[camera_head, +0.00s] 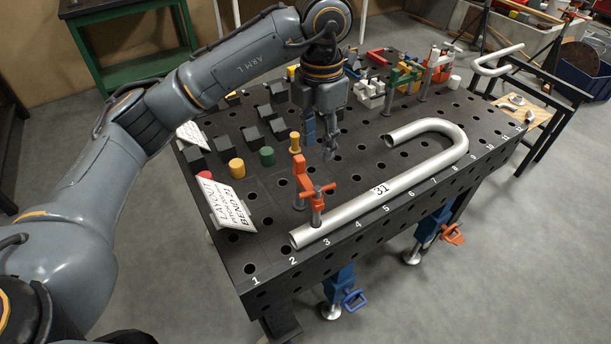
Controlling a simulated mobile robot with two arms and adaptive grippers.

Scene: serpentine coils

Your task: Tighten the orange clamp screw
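The orange clamp (300,176) stands upright on the dark perforated table near hole mark 3. Its screw (316,204), with an orange T-shaped handle on top, comes down at the silver bent pipe (385,190), near the pipe's open left end. Whether the screw's tip presses on the pipe is too small to tell. My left gripper (329,152) points down behind and slightly right of the clamp, above the table and apart from the screw handle. Its fingers are seen nearly edge-on, so their opening is unclear. My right gripper is not in view.
The pipe, labelled 31, lies along the table's front edge (400,222) and hooks back at the right. Several dark blocks and coloured clamps stand farther back.

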